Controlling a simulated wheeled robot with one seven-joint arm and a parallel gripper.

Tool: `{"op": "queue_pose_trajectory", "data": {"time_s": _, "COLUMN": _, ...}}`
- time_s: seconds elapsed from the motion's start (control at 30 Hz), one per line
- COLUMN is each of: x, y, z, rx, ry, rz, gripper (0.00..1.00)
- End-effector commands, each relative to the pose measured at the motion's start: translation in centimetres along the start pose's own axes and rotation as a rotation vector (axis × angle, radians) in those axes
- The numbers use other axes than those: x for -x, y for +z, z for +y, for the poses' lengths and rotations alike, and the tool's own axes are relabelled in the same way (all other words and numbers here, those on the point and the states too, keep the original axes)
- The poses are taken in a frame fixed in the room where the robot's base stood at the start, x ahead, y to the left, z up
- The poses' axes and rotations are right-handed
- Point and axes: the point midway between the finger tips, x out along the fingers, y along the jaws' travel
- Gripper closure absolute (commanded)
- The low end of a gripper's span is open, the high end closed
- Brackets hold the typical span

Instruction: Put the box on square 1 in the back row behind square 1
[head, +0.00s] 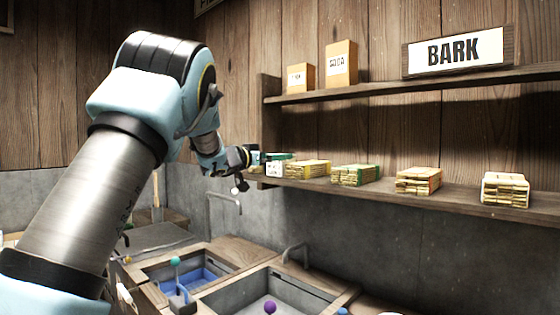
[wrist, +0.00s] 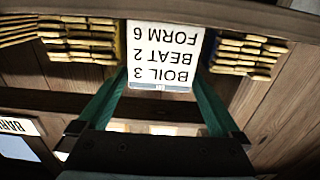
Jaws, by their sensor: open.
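My gripper (head: 258,158) is at the left end of the lower shelf in the head view. In the wrist view its two green fingers (wrist: 160,75) are apart, one on each side of a white card or box face (wrist: 160,50). The face reads "BOIL 3", "BEAT 2", "FORM 6" upside down. I cannot tell whether the fingers touch it. In the head view it is a small white patch (head: 274,169) beside the gripper. No numbered squares are legible, and the space behind the white face is hidden.
The lower shelf (head: 460,198) holds several strip bundles, including a yellow-edged one (head: 307,169) and a green-edged one (head: 355,174). The upper shelf (head: 400,86) carries two brown boxes (head: 341,63) and a BARK sign (head: 455,51). Sinks (head: 270,290) lie below.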

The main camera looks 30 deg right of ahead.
Motion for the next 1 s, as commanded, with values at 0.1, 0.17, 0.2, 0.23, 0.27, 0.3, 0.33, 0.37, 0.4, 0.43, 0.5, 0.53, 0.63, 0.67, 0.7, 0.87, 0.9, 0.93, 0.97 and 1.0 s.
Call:
{"op": "queue_pose_trajectory", "data": {"time_s": 0.1, "x": 2.8, "y": 0.3, "z": -0.1, "rx": 0.001, "ry": -0.003, "rz": 0.003, "gripper": 0.0}}
{"op": "queue_pose_trajectory", "data": {"time_s": 0.17, "x": 4.1, "y": 0.3, "z": -0.1, "rx": 0.001, "ry": -0.003, "rz": 0.003, "gripper": 0.0}}
{"op": "queue_pose_trajectory", "data": {"time_s": 0.2, "x": 4.9, "y": 0.3, "z": -0.1, "rx": 0.001, "ry": -0.004, "rz": 0.002, "gripper": 0.0}}
{"op": "queue_pose_trajectory", "data": {"time_s": 0.23, "x": 5.5, "y": 0.3, "z": -0.1, "rx": 0.001, "ry": -0.004, "rz": 0.002, "gripper": 0.0}}
{"op": "queue_pose_trajectory", "data": {"time_s": 0.27, "x": 6.0, "y": 0.2, "z": -0.1, "rx": 0.001, "ry": -0.003, "rz": 0.003, "gripper": 0.0}}
{"op": "queue_pose_trajectory", "data": {"time_s": 0.3, "x": 6.6, "y": 0.2, "z": -0.1, "rx": 0.001, "ry": -0.003, "rz": 0.002, "gripper": 0.0}}
{"op": "queue_pose_trajectory", "data": {"time_s": 0.33, "x": 7.1, "y": 0.2, "z": -0.1, "rx": 0.0, "ry": -0.002, "rz": 0.003, "gripper": 0.0}}
{"op": "queue_pose_trajectory", "data": {"time_s": 0.37, "x": 7.5, "y": 0.2, "z": -0.1, "rx": 0.001, "ry": -0.002, "rz": 0.002, "gripper": 0.0}}
{"op": "queue_pose_trajectory", "data": {"time_s": 0.4, "x": 7.9, "y": 0.2, "z": -0.1, "rx": 0.001, "ry": -0.002, "rz": 0.002, "gripper": 0.0}}
{"op": "queue_pose_trajectory", "data": {"time_s": 0.43, "x": 8.2, "y": 0.1, "z": -0.1, "rx": 0.001, "ry": -0.001, "rz": 0.002, "gripper": 0.0}}
{"op": "queue_pose_trajectory", "data": {"time_s": 0.5, "x": 8.7, "y": 0.1, "z": 0.0, "rx": 0.001, "ry": -0.001, "rz": 0.002, "gripper": 0.0}}
{"op": "queue_pose_trajectory", "data": {"time_s": 0.53, "x": 8.8, "y": 0.1, "z": 0.0, "rx": 0.001, "ry": -0.001, "rz": 0.001, "gripper": 0.0}}
{"op": "queue_pose_trajectory", "data": {"time_s": 0.63, "x": 9.1, "y": 0.1, "z": 0.0, "rx": 0.001, "ry": 0.0, "rz": 0.0, "gripper": 0.0}}
{"op": "queue_pose_trajectory", "data": {"time_s": 0.67, "x": 9.1, "y": 0.1, "z": 0.0, "rx": 0.001, "ry": 0.0, "rz": 0.0, "gripper": 0.0}}
{"op": "queue_pose_trajectory", "data": {"time_s": 0.7, "x": 9.1, "y": 0.1, "z": 0.0, "rx": 0.001, "ry": 0.0, "rz": 0.0, "gripper": 0.0}}
{"op": "queue_pose_trajectory", "data": {"time_s": 0.87, "x": 10.2, "y": 0.5, "z": -1.6, "rx": 0.007, "ry": -0.064, "rz": -0.007, "gripper": 0.0}}
{"op": "queue_pose_trajectory", "data": {"time_s": 0.9, "x": 11.1, "y": 1.0, "z": -2.9, "rx": 0.014, "ry": -0.118, "rz": -0.015, "gripper": 0.0}}
{"op": "queue_pose_trajectory", "data": {"time_s": 0.93, "x": 12.1, "y": 1.6, "z": -4.1, "rx": 0.022, "ry": -0.172, "rz": -0.025, "gripper": 0.0}}
{"op": "queue_pose_trajectory", "data": {"time_s": 0.97, "x": 13.3, "y": 2.4, "z": -5.4, "rx": 0.031, "ry": -0.233, "rz": -0.041, "gripper": 0.0}}
{"op": "queue_pose_trajectory", "data": {"time_s": 1.0, "x": 15.4, "y": 3.7, "z": -7.3, "rx": 0.047, "ry": -0.328, "rz": -0.07, "gripper": 0.0}}
